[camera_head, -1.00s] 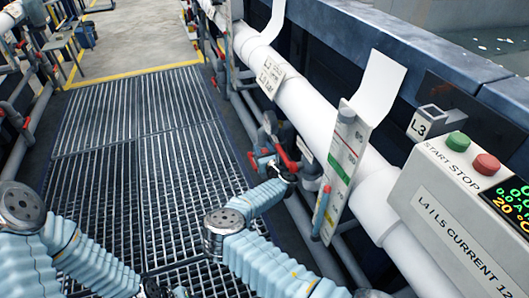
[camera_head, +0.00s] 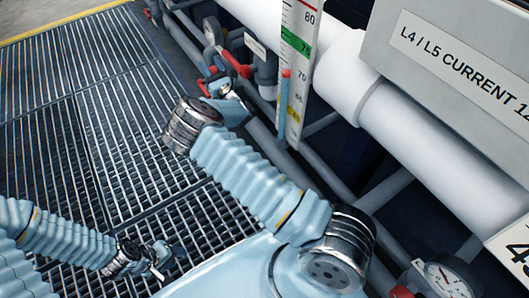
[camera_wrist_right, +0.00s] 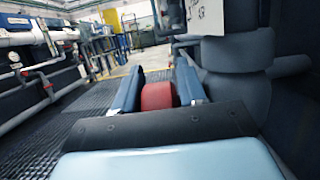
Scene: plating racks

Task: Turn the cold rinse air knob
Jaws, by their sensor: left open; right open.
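A red knob (camera_wrist_right: 158,96) sits between the two open fingers of my right gripper (camera_wrist_right: 157,78) in the right wrist view; I cannot tell whether they touch it. In the head view my right gripper (camera_head: 216,84) is at the pipework beside the walkway, close to red valve parts (camera_head: 237,64). Which red part there is the knob between the fingers is unclear, and no cold rinse label is readable. My left gripper (camera_head: 160,258) is open and empty, low over the grating, away from the pipes.
A scale board (camera_head: 297,60) with a coloured strip hangs right of my right gripper. A thick white pipe (camera_head: 345,70) and a grey control box (camera_head: 450,60) lie farther right. A round gauge (camera_head: 447,280) is at lower right. The grating walkway (camera_head: 80,120) is clear.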

